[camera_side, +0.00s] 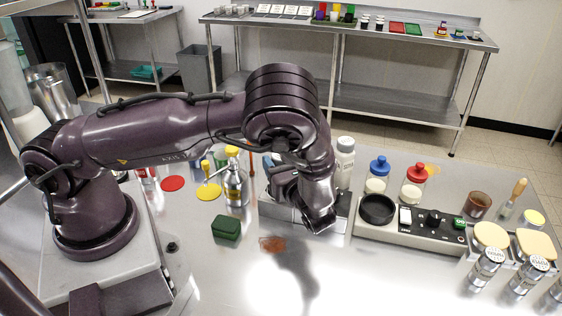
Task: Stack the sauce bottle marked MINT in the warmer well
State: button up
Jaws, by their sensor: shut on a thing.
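My gripper (284,188) is partly hidden behind my wrist, above the steel box at mid-counter. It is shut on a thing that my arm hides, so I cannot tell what. A dark round well (378,210) is set in the left end of a grey control unit, right of my wrist, and looks empty. I cannot tell for sure that it is the warmer well. A white bottle with a grey cap (345,163) stands just right of my arm. A yellow-capped bottle (235,185) stands left of my gripper. No MINT mark can be read on any bottle.
Jars with a blue lid (377,176) and a red lid (414,184) stand behind the control unit (440,238). Shakers (487,268) stand at right. The front counter is mostly clear.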

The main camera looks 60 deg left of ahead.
jog(key=shift+f, duration=0.25)
jog(key=o, duration=1.3)
jog(key=shift+o, duration=0.2)
